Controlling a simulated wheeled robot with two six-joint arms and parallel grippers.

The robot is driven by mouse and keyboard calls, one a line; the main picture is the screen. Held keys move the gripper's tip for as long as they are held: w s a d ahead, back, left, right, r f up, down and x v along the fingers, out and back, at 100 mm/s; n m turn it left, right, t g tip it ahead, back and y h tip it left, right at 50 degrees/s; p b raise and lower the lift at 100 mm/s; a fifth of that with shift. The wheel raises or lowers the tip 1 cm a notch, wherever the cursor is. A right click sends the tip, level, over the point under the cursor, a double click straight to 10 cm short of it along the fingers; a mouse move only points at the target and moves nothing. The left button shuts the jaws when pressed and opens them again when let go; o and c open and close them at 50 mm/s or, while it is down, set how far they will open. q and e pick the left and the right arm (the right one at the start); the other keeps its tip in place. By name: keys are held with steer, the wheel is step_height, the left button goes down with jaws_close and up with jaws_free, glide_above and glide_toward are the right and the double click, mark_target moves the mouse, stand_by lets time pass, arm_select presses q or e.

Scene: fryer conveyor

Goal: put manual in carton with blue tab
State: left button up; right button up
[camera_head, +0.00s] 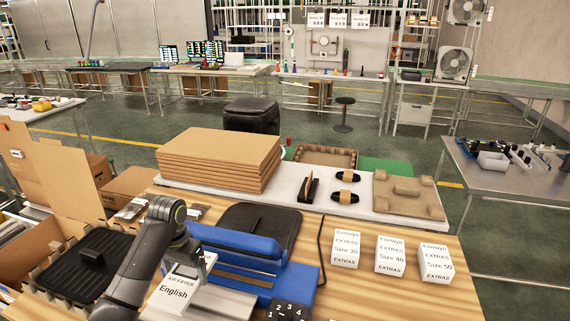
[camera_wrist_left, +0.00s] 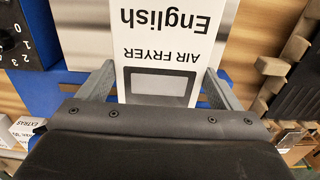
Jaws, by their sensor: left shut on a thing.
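The manual (camera_head: 174,293) is a white booklet marked "AIR FRYER English". It is in front of the blue fixture at the lower middle of the head view. In the left wrist view the manual (camera_wrist_left: 160,45) lies between the two grey fingers. My left gripper (camera_wrist_left: 159,75) is shut on it. An open brown carton (camera_head: 40,249) stands at the left edge of the head view, its flaps up. I cannot make out a blue tab on it. My right gripper is not in view.
A blue fixture (camera_head: 236,240) with a number dial (camera_head: 290,311) is beside the manual. Three white extras boxes (camera_head: 346,249) stand at right. A brown cardboard stack (camera_head: 220,158) is behind. Wood is bare at front right.

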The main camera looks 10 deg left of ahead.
arm_select(q)
steer(key=shift+w+f+b, duration=0.1)
steer(key=shift+f+b, duration=0.3)
steer(key=shift+f, duration=0.5)
steer(key=shift+r, duration=0.1)
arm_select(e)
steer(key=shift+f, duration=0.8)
